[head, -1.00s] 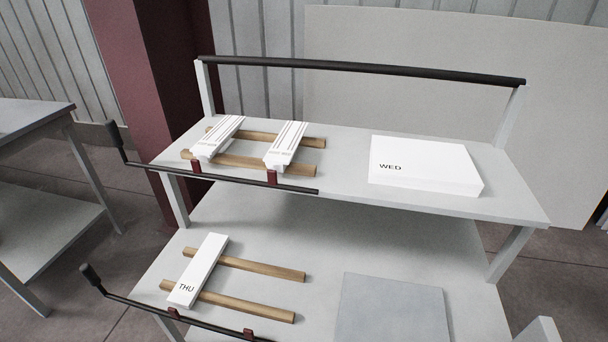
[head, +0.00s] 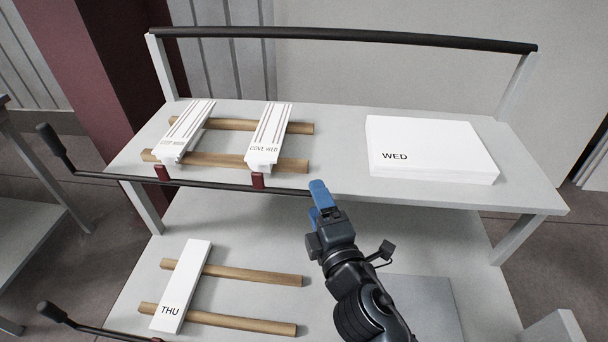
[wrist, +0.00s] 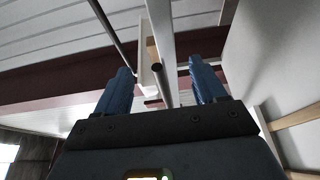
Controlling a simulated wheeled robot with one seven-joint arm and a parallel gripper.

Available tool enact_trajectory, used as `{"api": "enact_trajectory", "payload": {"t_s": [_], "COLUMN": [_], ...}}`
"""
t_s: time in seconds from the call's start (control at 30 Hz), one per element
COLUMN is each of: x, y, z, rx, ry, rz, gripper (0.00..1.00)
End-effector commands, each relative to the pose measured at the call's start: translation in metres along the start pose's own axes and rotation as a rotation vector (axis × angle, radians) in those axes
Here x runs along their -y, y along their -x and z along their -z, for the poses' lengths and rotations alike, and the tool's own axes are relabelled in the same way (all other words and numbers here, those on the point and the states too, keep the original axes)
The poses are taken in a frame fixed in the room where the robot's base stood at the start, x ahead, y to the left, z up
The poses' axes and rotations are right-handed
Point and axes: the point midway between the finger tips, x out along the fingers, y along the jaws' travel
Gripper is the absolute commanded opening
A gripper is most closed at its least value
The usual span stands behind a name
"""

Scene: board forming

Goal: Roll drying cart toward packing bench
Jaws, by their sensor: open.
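The two-tier grey rack that seems to be the drying cart (head: 340,130) fills the head view; no wheels show. A long black handle bar (head: 340,38) runs along its raised back posts. A thin black rod (head: 220,184) with an upturned grip at its left end crosses the upper shelf's front left edge. My gripper (head: 317,201), with blue fingers, is in front of the upper shelf, close to the rod's right end. In the wrist view the fingers (wrist: 160,68) are spread, with a round dark bar end (wrist: 157,68) showing between them; contact cannot be told. No packing bench is identifiable.
On the upper shelf, two white blocks (head: 268,135) lie across wooden strips beside a white WED slab (head: 430,147). A THU block (head: 181,285) lies across strips below, above another black rod (head: 90,328). A dark red column (head: 115,80) stands behind left; another table (head: 30,215) is left.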

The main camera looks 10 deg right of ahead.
Motion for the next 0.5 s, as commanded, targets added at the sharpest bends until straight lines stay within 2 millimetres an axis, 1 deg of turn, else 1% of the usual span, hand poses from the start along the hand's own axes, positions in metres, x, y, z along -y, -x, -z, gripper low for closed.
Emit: {"api": "enact_trajectory", "payload": {"t_s": [0.13, 0.3, 0.5], "x": [-0.003, -0.002, -0.001], "y": [-0.021, -0.047, -0.066], "z": [0.0, -0.001, -0.001], "rx": [0.001, 0.001, 0.0], "ry": [-0.002, -0.004, -0.005], "rz": [-0.001, 0.0, 0.0], "gripper": [0.7, 0.7, 0.7]}}
